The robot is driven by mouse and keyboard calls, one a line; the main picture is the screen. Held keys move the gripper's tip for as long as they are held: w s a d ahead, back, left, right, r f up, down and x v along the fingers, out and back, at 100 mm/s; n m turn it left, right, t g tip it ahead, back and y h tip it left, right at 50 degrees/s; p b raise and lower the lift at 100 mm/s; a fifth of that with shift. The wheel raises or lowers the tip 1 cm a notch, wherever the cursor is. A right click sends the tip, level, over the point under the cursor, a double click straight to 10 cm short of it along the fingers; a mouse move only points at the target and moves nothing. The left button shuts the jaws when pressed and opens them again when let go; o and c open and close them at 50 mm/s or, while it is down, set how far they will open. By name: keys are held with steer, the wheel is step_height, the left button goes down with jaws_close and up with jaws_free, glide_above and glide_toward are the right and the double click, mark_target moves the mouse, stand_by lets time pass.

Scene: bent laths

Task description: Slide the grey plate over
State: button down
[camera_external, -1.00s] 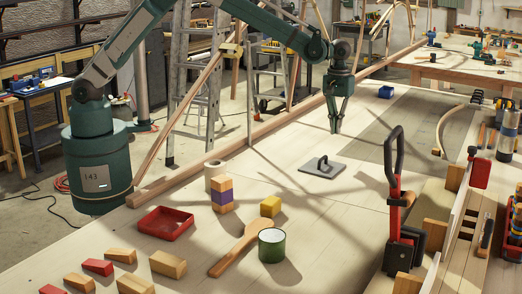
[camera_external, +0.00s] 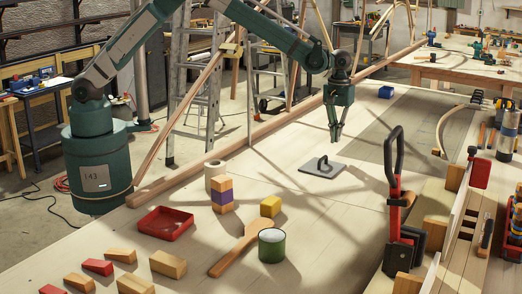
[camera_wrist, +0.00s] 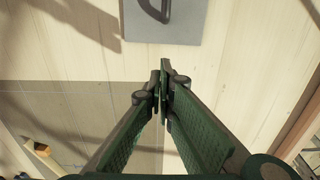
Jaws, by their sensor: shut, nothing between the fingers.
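The grey plate (camera_external: 323,170) lies flat on the wooden table, with a dark loop handle (camera_external: 322,163) standing on its top. In the wrist view the plate (camera_wrist: 184,30) shows at the top edge, partly cut off, with part of its handle. My gripper (camera_external: 335,140) points down above the table, behind and slightly right of the plate in the external view. Its fingers are closed together and empty. In the wrist view the fingertips (camera_wrist: 162,75) meet just below the plate's near edge, apart from it as far as I can tell.
A red clamp (camera_external: 393,205) stands right of the plate. A blue block (camera_external: 385,92) lies farther back. Table around the plate is clear.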

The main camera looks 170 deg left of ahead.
mark_target(308, 182)
step_height(308, 182, down, 7)
steer(key=shift+r, duration=0.2)
steer(key=shift+w+d+r, duration=0.1)
steer(key=shift+w+d, duration=1.3)
steer(key=shift+w, duration=0.05)
steer(key=w+d+b, duration=0.2)
steer(key=w+d, duration=0.5)
steer(key=w+d+b, duration=0.2)
steer(key=w+d, duration=0.5)
steer(key=shift+w+d+b, duration=0.2)
steer(key=shift+d+b, duration=0.05)
steer(key=shift+b, duration=0.15)
